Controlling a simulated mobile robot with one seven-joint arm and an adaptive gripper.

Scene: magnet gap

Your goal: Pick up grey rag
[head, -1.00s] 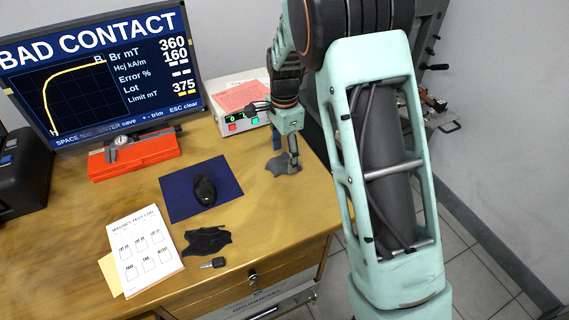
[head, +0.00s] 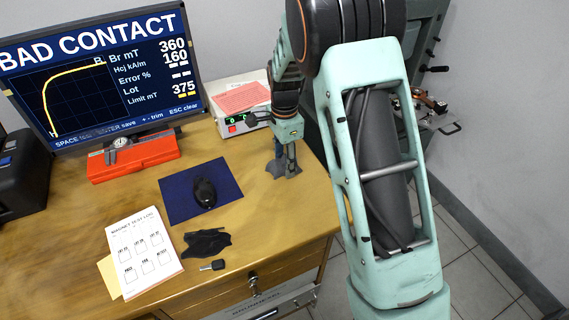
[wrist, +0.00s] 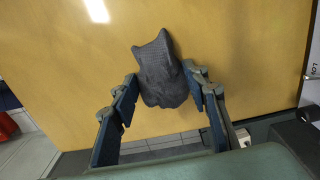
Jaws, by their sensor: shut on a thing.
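The grey rag (wrist: 160,72) is a dark grey, crumpled cloth with a pointed corner. In the wrist view it sits between the two fingers of my gripper (wrist: 161,88), which press on its sides. In the head view the rag (head: 276,169) shows at the tip of my gripper (head: 284,167), near the right edge of the wooden table (head: 260,205). My gripper is shut on the rag. Whether the rag still touches the tabletop I cannot tell.
A black cloth (head: 207,242), a key (head: 212,265) and a paper log (head: 140,252) lie on the table's front. A black mouse (head: 204,193) rests on a blue mat (head: 180,206). The monitor (head: 95,75), red case (head: 134,158) and control box (head: 240,105) stand behind.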

